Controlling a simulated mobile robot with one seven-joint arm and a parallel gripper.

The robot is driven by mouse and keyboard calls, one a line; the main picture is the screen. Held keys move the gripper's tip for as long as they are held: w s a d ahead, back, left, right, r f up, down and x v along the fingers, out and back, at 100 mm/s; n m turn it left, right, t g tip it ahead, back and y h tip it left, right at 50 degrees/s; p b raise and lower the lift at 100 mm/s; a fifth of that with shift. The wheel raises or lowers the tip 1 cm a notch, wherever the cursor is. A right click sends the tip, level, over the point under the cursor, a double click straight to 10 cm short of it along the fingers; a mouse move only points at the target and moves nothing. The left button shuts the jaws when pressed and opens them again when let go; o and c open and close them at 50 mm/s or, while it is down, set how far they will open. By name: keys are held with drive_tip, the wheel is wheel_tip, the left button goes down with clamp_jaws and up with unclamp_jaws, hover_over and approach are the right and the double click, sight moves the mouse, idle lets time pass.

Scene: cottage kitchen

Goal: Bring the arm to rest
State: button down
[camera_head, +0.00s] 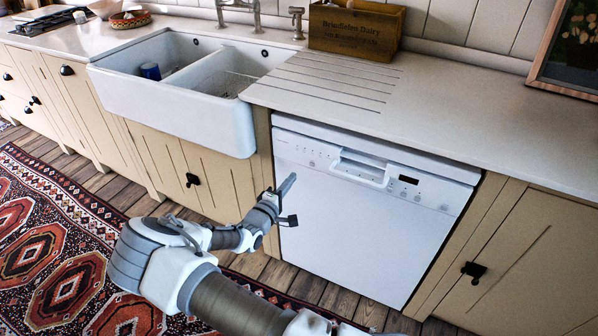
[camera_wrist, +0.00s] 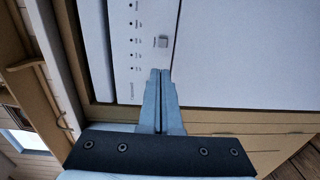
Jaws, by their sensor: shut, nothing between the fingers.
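My arm reaches up from the bottom of the head view, bent at the elbow. My gripper (camera_head: 287,184) is in front of the left part of the white dishwasher (camera_head: 350,228). In the wrist view my gripper (camera_wrist: 160,72) shows its two fingers together with nothing between them. The fingertips lie over the dishwasher front (camera_wrist: 240,50) near its control strip. I cannot tell whether they touch it. The dishwasher door looks shut.
A white double sink (camera_head: 180,107) with a blue item (camera_head: 150,71) in it is left of the dishwasher. A wooden crate (camera_head: 357,28) stands on the pale worktop (camera_head: 470,112). A patterned rug (camera_head: 50,240) covers the floor at left. Cabinets (camera_head: 520,265) flank the dishwasher.

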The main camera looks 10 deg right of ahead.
drive_tip(key=v, duration=0.6)
drive_tip(key=shift+s+p, duration=0.25)
drive_tip(key=shift+p, duration=0.2)
drive_tip(key=s+d+r+m+g+y, duration=0.3)
drive_tip(key=s+d+r+m+g, duration=0.9)
drive_tip(key=s+r, duration=0.45)
drive_tip(key=s+a+r+n+t+y, duration=0.1)
drive_tip(key=s+a+r+t+y, duration=0.2)
drive_tip(key=s+r+y, duration=0.8)
drive_tip(key=s+r+h+p, duration=0.1)
drive_tip(key=r+p, duration=0.6)
drive_tip(key=r, duration=0.1)
drive_tip(key=s+r+h+p, duration=0.2)
drive_tip(key=r+p, duration=0.4)
drive_tip(key=r, duration=0.3)
drive_tip(key=shift+s+a+r+h+p, duration=0.2)
drive_tip(key=shift+s+a+h+p, duration=0.1)
drive_tip(key=shift+s+a+p, duration=0.05)
drive_tip(key=shift+f, duration=0.1)
